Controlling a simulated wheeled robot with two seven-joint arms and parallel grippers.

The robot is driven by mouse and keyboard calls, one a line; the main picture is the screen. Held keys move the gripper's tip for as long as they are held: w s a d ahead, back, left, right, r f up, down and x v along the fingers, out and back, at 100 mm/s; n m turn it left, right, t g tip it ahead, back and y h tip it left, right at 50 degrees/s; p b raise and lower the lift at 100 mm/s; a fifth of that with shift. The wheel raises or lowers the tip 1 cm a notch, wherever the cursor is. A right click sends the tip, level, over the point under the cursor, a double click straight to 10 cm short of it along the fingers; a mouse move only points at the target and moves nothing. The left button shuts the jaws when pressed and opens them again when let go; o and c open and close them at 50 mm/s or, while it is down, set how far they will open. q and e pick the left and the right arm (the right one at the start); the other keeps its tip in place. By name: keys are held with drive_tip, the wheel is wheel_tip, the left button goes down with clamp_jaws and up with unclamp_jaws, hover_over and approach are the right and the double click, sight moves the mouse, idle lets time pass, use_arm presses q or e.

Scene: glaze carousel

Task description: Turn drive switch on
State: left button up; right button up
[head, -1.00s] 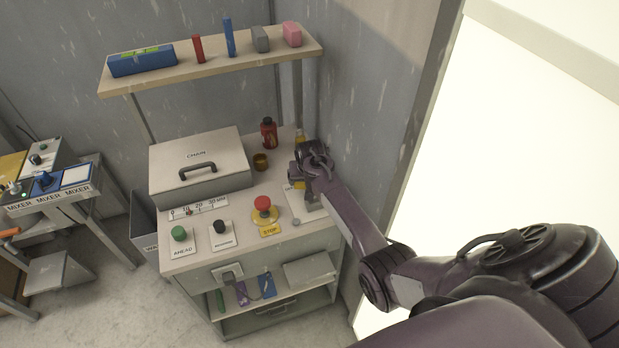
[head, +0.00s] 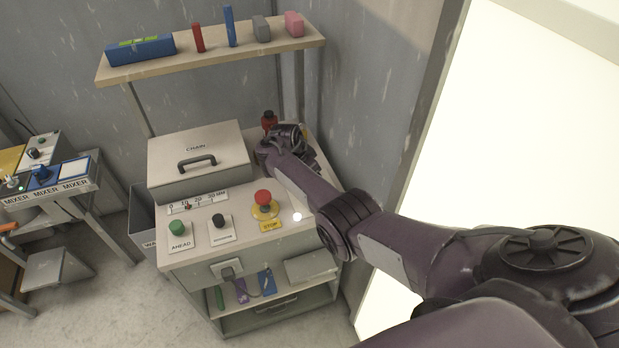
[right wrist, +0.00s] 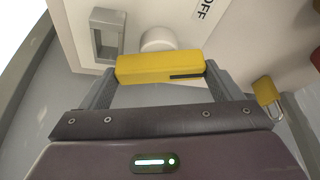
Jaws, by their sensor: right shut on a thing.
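My right gripper (right wrist: 160,80) is shut on a yellow bar handle (right wrist: 150,68), which looks like the drive switch's handle. The handle lies across the view between the two fingers, with a dark slot near its right end. A pale round part (right wrist: 158,40) sits just behind it, and an OFF label (right wrist: 203,9) shows on the panel beyond. In the head view my right arm covers the switch and the fingertips. A small round lamp (head: 297,217) on the bench top glows white. My left gripper is not in view.
A yellow padlock (right wrist: 266,92) is right of the handle in the wrist view. The bench holds a red STOP button (head: 263,198), a green AHEAD knob (head: 177,228), a black knob (head: 218,220) and a CHAIN box (head: 196,165). A shelf (head: 212,61) stands above.

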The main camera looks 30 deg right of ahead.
drive_tip(key=m+g+b, duration=0.1)
drive_tip(key=m+b, duration=0.2)
drive_tip(key=shift+w+f+b, duration=0.1)
drive_tip(key=shift+f+b, duration=0.05)
drive_tip(key=shift+b, duration=0.2)
drive_tip(key=shift+m+b, duration=0.4)
drive_tip(key=shift+m, duration=0.1)
drive_tip(key=shift+g, duration=0.3)
drive_tip(key=o, duration=0.8)
drive_tip(key=shift+r, duration=0.25)
drive_tip(key=p+v, duration=0.1)
drive_tip(key=v, duration=0.6)
drive_tip(key=shift+a+r, duration=0.2)
drive_tip(key=shift+r, duration=0.05)
